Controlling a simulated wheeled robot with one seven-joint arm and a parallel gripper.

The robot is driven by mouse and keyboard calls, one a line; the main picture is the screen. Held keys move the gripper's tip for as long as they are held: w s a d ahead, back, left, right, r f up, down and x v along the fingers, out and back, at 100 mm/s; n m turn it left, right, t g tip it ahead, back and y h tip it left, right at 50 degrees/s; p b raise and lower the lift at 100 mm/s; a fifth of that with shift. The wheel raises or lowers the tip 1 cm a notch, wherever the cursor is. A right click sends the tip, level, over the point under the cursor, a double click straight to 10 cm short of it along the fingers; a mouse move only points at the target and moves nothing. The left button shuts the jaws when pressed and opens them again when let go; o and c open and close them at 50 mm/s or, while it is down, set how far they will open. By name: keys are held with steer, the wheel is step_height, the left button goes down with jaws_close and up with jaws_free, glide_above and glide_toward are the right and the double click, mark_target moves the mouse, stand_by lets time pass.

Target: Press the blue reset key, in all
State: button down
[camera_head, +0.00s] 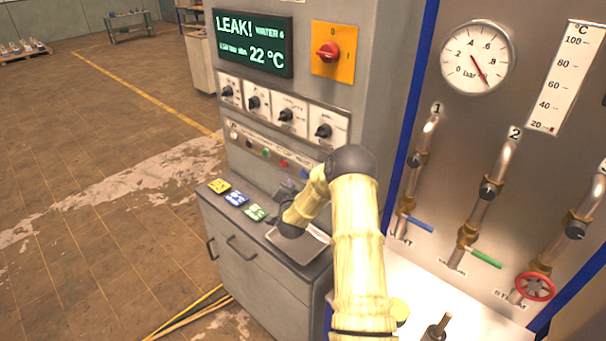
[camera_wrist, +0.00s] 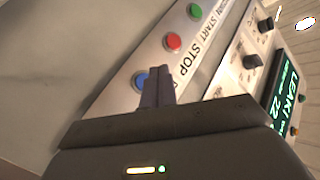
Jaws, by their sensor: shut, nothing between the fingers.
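The blue key (camera_wrist: 139,81) is a round button on the light panel strip in the wrist view, beside the red button (camera_wrist: 173,41) and the word STOP. My gripper (camera_wrist: 159,72) is shut and empty. Its fingertips overlap the right edge of the blue key in this view; I cannot tell whether they touch it. In the head view my gripper (camera_head: 288,190) is a small dark shape in front of the console, partly hidden by my arm.
A green button (camera_wrist: 195,11) lies beyond the red one. In the head view the display (camera_head: 252,43) reads LEAK! and 22 °C above a row of black knobs (camera_head: 286,115). Yellow, blue and green labelled blocks (camera_head: 237,198) lie on the console ledge. Valve pipes (camera_head: 480,200) stand at right.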

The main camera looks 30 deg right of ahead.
mark_target(304, 175)
steer(key=shift+w+d+b, duration=0.3)
steer(key=shift+d+b, duration=0.05)
steer(key=shift+d, duration=0.45)
steer(key=shift+w+d+b, duration=0.25)
steer(key=shift+d+b, duration=0.05)
steer(key=shift+d, duration=0.5)
steer(key=shift+a, duration=0.1)
stand_by(0.5)
steer(key=shift+w+d+b, duration=0.1)
steer(key=shift+d+b, duration=0.35)
steer(key=shift+d, duration=0.1)
steer(key=shift+w, duration=0.1)
